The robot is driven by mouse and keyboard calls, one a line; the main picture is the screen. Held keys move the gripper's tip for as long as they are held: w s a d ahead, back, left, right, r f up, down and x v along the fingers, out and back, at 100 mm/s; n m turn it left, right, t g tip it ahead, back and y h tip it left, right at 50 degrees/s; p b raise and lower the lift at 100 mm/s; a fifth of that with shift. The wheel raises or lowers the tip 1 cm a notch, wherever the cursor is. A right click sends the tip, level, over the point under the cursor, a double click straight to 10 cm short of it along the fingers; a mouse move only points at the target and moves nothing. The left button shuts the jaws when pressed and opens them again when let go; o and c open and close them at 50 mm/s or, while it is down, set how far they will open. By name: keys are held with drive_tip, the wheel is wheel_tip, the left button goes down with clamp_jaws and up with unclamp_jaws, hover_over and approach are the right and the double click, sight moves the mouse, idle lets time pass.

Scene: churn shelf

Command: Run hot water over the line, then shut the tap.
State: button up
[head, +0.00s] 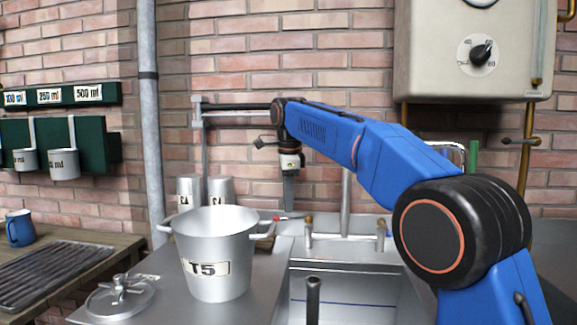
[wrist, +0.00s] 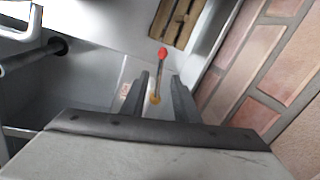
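The hot tap's red-tipped lever (head: 276,218) is beside the brass-topped left tap pillar (head: 308,222) behind the sink. In the wrist view the red-tipped lever (wrist: 161,62) lies ahead of and between my fingers. My gripper (head: 288,207) points down close over the lever; its fingers (wrist: 162,90) are apart with nothing clearly held. Contact cannot be told. A thin blue line (head: 345,303) runs across the sink's inner wall (head: 370,285). The right tap pillar (head: 381,232) and upright spout pipe (head: 346,200) stand nearby. No running water shows; my arm hides part of the spout.
A metal pot marked T5 (head: 205,250) and a lid (head: 120,298) stand left of the sink. A dark upright rod (head: 313,297) rises in the sink. Metal cups (head: 220,190) stand by the brick wall. A heater with a dial (head: 477,54) hangs upper right.

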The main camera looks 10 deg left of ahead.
wheel_tip(320, 180, up, 13)
drive_tip(key=s, duration=0.2)
drive_tip(key=shift+s+d+r, duration=0.15)
drive_tip(key=shift+s+d, duration=0.1)
drive_tip(key=shift+s, duration=0.05)
idle(6.9)
